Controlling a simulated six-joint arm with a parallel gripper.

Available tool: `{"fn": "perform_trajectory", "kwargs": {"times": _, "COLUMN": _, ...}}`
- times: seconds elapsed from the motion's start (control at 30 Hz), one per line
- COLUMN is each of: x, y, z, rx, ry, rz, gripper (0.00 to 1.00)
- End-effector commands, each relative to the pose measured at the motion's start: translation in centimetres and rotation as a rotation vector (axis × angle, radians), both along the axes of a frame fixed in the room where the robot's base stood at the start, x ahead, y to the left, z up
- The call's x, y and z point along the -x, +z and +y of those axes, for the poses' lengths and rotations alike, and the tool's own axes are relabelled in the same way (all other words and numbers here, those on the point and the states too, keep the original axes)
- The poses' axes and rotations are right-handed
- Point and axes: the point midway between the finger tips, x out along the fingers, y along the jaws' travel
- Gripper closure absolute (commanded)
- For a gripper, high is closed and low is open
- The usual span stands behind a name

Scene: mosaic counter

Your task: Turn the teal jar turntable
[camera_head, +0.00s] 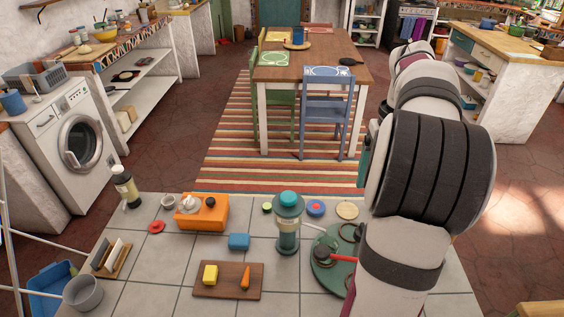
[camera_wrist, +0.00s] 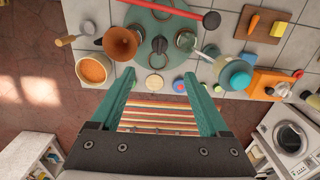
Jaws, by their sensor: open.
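The teal turntable (camera_head: 326,272) is a flat round disc on the tiled counter, with its right side hidden behind my arm in the head view. In the wrist view its disc (camera_wrist: 162,24) shows at the top, cut by the frame edge.
A teal-topped canister (camera_head: 288,222) stands left of the turntable. A red-handled tool (camera_wrist: 172,11) lies across the disc. A wooden coaster (camera_head: 347,210) lies behind the turntable. An orange bowl (camera_wrist: 94,69) stands beside the copper vessel. A cutting board (camera_head: 228,291) lies further left.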

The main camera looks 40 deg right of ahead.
Motion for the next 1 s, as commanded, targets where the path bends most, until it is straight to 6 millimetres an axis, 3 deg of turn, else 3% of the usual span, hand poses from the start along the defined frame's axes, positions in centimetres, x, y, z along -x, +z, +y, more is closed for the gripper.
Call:
{"fn": "perform_trajectory", "kwargs": {"times": 0.13, "x": 0.1, "y": -0.3, "z": -0.1, "rx": 0.001, "ry": 0.001, "rz": 0.001, "gripper": 0.21}}
{"fn": "perform_trajectory", "kwargs": {"times": 0.23, "x": 0.1, "y": -2.0, "z": -0.1, "rx": -0.002, "ry": 0.003, "rz": 0.002, "gripper": 0.21}}
{"fn": "perform_trajectory", "kwargs": {"times": 0.5, "x": 0.0, "y": -9.6, "z": 0.0, "rx": -0.004, "ry": 0.002, "rz": 0.001, "gripper": 0.21}}
{"fn": "perform_trajectory", "kwargs": {"times": 0.7, "x": 0.0, "y": -13.6, "z": 0.0, "rx": -0.001, "ry": 0.000, "rz": -0.002, "gripper": 0.21}}
{"fn": "perform_trajectory", "kwargs": {"times": 1.0, "x": 0.0, "y": -15.8, "z": 0.0, "rx": 0.001, "ry": 0.000, "rz": -0.004, "gripper": 0.21}}
